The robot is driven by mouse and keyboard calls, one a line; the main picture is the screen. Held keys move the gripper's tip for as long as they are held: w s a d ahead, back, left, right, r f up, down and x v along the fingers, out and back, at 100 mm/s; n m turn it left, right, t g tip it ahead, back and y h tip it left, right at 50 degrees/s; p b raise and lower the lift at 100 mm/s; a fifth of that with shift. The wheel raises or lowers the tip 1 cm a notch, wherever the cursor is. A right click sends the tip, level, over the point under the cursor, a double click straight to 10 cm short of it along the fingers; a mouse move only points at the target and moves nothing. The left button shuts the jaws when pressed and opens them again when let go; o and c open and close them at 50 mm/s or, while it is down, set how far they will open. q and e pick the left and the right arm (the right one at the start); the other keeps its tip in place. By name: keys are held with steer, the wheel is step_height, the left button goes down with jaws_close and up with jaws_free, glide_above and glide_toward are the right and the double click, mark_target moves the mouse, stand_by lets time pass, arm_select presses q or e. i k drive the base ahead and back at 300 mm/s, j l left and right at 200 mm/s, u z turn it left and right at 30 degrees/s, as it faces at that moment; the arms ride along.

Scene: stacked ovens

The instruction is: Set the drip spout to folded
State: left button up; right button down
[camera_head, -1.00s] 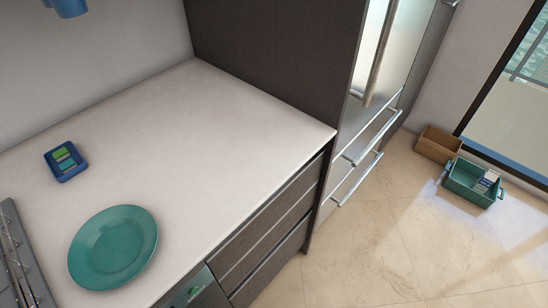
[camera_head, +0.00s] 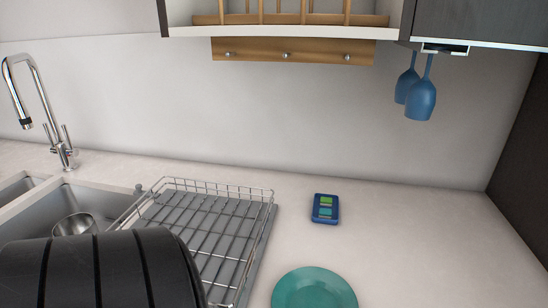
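A wire dish rack (camera_head: 272,192) stands on a grey drain tray (camera_head: 262,245) on the counter, just right of the sink. I cannot make out a drip spout for certain. A small grey piece (camera_head: 140,188) shows at the rack's far left corner by the sink edge, but it is too small to identify or to tell its position. The near left part of the rack and tray is hidden behind a large black rounded shape. Neither of my grippers is in view.
A double sink (camera_head: 95,205) with a tall chrome faucet (camera_head: 42,95) and a metal bowl (camera_head: 74,225) lies left. A blue device (camera_head: 325,208) and teal plate (camera_head: 314,290) are right of the rack. Blue glasses (camera_head: 421,100) hang below the cupboard. The right counter is clear.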

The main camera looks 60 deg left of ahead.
mark_target(139, 193)
steer(key=u, duration=2.8)
